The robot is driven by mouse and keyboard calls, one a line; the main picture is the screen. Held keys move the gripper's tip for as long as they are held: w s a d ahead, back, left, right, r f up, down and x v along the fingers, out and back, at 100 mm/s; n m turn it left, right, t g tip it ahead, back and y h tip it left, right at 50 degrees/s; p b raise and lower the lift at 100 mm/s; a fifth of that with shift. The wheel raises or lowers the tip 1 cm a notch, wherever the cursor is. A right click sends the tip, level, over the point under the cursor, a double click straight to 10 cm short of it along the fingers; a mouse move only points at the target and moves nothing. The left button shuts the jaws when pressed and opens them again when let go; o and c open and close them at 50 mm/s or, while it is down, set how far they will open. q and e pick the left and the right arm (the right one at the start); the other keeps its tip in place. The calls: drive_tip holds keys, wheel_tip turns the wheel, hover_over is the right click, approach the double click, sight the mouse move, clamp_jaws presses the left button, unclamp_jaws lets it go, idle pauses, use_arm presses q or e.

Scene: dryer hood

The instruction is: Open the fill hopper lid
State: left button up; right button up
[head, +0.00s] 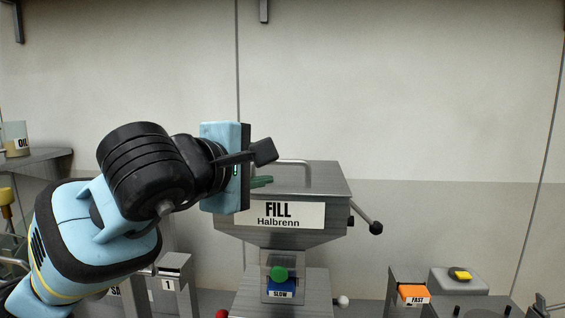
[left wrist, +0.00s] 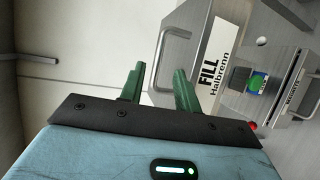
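The fill hopper (head: 230,228) is a grey metal funnel with a white "FILL Halbrenn" label. Its flat lid (head: 325,180) lies closed on top, with a U-shaped metal handle (head: 297,162). My left gripper (head: 258,167) is at the lid's left side, close to the handle. In the left wrist view its two green fingers (left wrist: 158,78) stand apart with nothing clearly held. The handle (left wrist: 164,55) shows just beyond the fingertips, its long bar roughly between them. I cannot tell whether they touch it. My right gripper is not in view.
A black-knobbed lever (head: 373,226) sticks out at the hopper's right. Below is a green knob (head: 279,273) over a blue SLOW label. An orange FAST block (head: 413,293) and a yellow button (head: 461,274) stand right. An OIL container (head: 16,140) is on the left shelf.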

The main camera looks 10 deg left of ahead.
sight(280, 162)
use_arm(q)
drive_tip(key=shift+a+x, duration=0.1)
drive_tip(key=shift+x, duration=1.85)
drive_tip(key=shift+a+x, duration=0.15)
drive_tip(key=shift+x, duration=1.8)
drive_tip(key=shift+w, duration=0.1)
clamp_jaws()
